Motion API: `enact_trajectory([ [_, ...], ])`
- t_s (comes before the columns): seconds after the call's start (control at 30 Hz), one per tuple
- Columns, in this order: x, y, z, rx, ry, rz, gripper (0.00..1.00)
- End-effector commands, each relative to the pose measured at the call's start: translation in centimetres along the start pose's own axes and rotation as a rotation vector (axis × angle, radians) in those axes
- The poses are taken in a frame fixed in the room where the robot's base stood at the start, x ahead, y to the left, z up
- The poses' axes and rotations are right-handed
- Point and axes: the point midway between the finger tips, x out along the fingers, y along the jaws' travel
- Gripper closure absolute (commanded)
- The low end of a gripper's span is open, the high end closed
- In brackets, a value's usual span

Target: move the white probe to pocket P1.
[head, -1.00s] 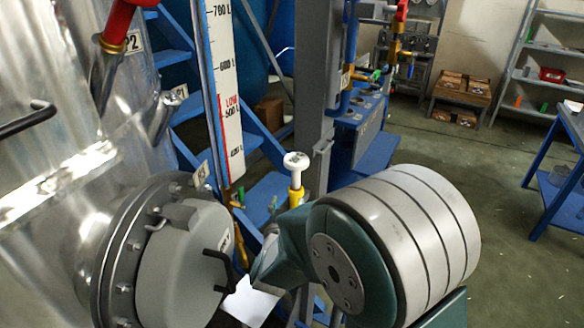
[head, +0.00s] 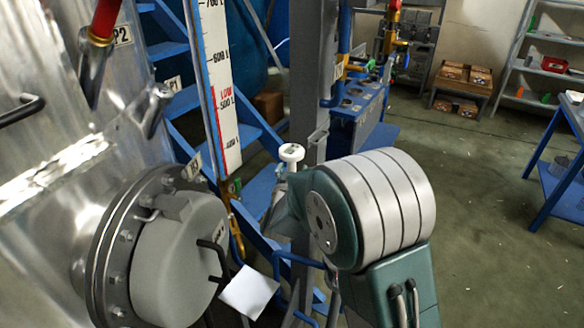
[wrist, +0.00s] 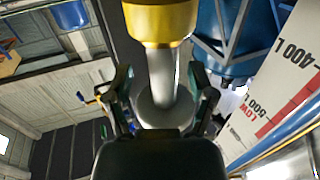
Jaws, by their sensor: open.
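The white probe (head: 291,152) stands upright in the head view, its white cap showing above my arm and its lower part hidden. In the wrist view its yellow collar (wrist: 160,22) is at the top, with a grey stem and a pale round cap below. My gripper (wrist: 163,92) is open, one finger on each side of the probe; I cannot tell whether they touch it.
A red probe (head: 104,20) sits in the pocket labelled P2. The grey flanged cover (head: 180,262) with black handles juts out at the lower left. The level scale (head: 216,90) and a grey post (head: 315,70) stand close to the probe. Open floor lies at the right.

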Motion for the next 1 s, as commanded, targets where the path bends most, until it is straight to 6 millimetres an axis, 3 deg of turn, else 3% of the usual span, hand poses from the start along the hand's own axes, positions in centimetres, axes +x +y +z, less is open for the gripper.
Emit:
enact_trajectory([
  [0.27, 0.10, -0.26, 0.03, -0.002, 0.000, -0.001, 0.29],
  [0.6, 0.11, -0.11, 0.01, 0.000, 0.000, -0.001, 1.00],
  [1.0, 0.09, -0.25, -0.58, 0.000, 0.003, -0.001, 1.00],
])
